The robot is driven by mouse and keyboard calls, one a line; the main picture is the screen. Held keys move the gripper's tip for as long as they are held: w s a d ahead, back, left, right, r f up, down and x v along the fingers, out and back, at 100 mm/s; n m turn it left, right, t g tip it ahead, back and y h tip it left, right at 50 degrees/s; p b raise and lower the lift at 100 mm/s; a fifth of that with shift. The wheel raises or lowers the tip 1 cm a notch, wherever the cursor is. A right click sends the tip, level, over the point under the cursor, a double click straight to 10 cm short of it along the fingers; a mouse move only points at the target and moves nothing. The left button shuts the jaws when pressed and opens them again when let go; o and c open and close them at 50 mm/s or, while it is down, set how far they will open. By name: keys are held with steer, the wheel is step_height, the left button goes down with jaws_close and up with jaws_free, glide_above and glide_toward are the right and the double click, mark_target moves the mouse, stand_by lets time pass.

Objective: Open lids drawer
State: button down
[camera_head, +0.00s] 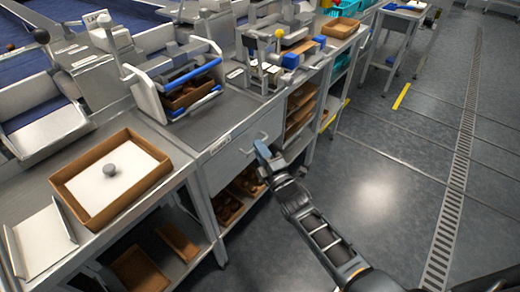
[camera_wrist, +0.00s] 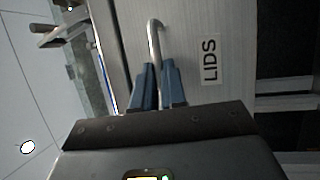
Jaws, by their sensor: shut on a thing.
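The lids drawer (camera_head: 235,160) is a grey front under the worktop, and it looks flush with the bench. In the wrist view its pale front (camera_wrist: 185,30) carries a "LIDS" label (camera_wrist: 209,60). Its bar handle (camera_wrist: 154,35) runs down between the two blue fingers of my gripper (camera_wrist: 158,88), which is shut on it. In the head view my gripper (camera_head: 263,152) is at the drawer front, and its fingers hide part of the handle.
A brown tray (camera_head: 62,184) with a white inside and a grey knob stands on the worktop at left. Open shelves below the drawer hold brown boxes (camera_head: 228,208). Clear grey floor (camera_head: 380,180) lies to the right of the bench.

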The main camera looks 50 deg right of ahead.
stand_by(0.3)
steer(key=s, duration=2.3)
steer(key=shift+s+d, duration=0.15)
steer(key=shift+d, duration=0.25)
steer(key=c, duration=1.2)
jaws_free()
steer(key=b+v, duration=0.2)
steer(key=v, duration=0.6)
